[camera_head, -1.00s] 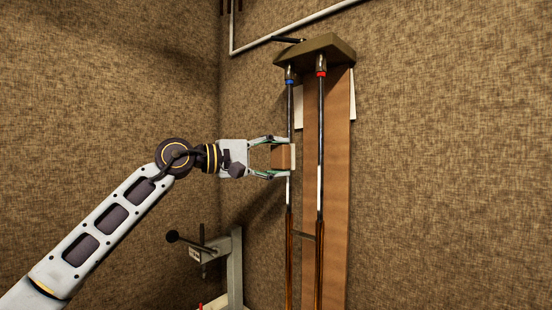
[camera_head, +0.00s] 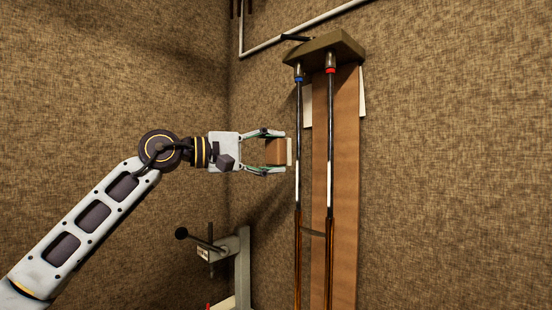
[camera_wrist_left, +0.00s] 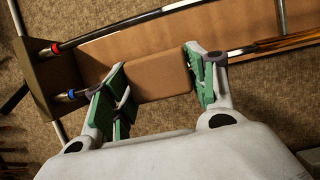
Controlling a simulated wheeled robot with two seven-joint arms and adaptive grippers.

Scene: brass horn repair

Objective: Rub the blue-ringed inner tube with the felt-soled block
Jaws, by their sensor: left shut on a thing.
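My left gripper (camera_head: 283,152) is shut on the brown block (camera_head: 274,151), with one finger above it and one below. The block's pale felt sole (camera_head: 289,151) faces right, toward the blue-ringed inner tube (camera_head: 299,120). A narrow gap shows between sole and tube in the head view. The tube hangs upright, its blue ring (camera_head: 299,79) near the top. In the left wrist view the block (camera_wrist_left: 160,78) sits between the green finger pads and hides part of the tube behind it; the blue ring (camera_wrist_left: 72,94) shows at left. My right gripper is not in view.
A red-ringed tube (camera_head: 330,120) hangs parallel, close to the right. Both hang from an olive holder (camera_head: 335,49) before a brown board (camera_head: 346,190). A grey stand with a dark-knobbed lever (camera_head: 242,262) stands below my gripper. Open space lies left of the tubes.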

